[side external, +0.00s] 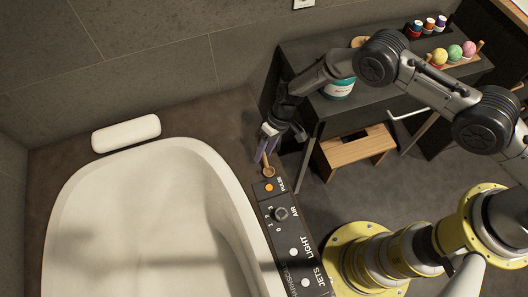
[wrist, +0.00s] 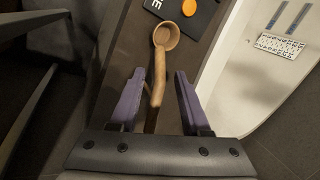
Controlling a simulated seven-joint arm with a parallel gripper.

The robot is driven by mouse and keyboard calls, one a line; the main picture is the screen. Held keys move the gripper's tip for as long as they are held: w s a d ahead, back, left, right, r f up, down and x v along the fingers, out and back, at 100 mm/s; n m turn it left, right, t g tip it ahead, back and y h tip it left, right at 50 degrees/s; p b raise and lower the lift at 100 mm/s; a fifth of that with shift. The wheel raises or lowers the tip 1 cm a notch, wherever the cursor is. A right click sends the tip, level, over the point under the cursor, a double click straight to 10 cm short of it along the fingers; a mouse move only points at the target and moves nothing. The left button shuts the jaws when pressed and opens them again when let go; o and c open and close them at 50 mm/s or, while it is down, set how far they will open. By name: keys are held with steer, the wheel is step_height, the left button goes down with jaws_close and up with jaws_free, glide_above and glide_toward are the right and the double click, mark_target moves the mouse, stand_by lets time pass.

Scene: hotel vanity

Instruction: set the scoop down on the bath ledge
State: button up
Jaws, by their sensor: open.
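The wooden scoop (side external: 268,171) is at the right side of the bath ledge (side external: 215,112), just beyond the control panel. In the wrist view the scoop (wrist: 158,70) has its round bowl near the panel, and its handle runs back between my fingers. It appears to lie on the dark ledge (wrist: 124,62); any small gap beneath it cannot be told. My gripper (side external: 266,148) points down over the handle end. In the wrist view its two purple fingers (wrist: 160,92) are open, one on each side of the handle, with visible gaps.
The control panel (side external: 292,247) with a knob and an orange button lies close to the scoop. The white tub (side external: 130,215) is to the left, with a white pillow (side external: 126,133) behind it. A dark shelf (side external: 300,52) and wooden stool (side external: 355,146) stand to the right.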

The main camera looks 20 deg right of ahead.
steer(key=w+d+r, duration=0.1)
steer(key=d+r, duration=0.2)
steer(key=r, duration=0.5)
steer(key=w+d+r+t, duration=0.1)
steer(key=d+r, duration=0.2)
steer(key=r, duration=0.5)
steer(key=w+d+r, duration=0.1)
steer(key=d+r, duration=0.2)
steer(key=r, duration=0.5)
steer(key=s+d+r+m+t, duration=0.1)
steer(key=s+d+r, duration=0.2)
steer(key=d+r, duration=0.3)
steer(key=s+d+r+m+t, duration=0.15)
steer(key=d+r, duration=0.25)
steer(key=r, duration=0.4)
steer(key=s+d+r+t+h, duration=0.1)
steer(key=s+d+r, duration=0.2)
steer(key=s+d, duration=0.2)
steer(key=s+d+r+m+t+h, duration=0.1)
steer(key=s+d, duration=0.4)
steer(key=s, duration=0.6)
steer(key=s+d+r+m+t+h, duration=0.1)
steer(key=s+d+r+t+h, duration=0.1)
steer(key=s+d+r, duration=0.3)
steer(key=s, duration=0.4)
steer(key=shift+d, duration=0.35)
steer(key=shift+s, duration=0.1)
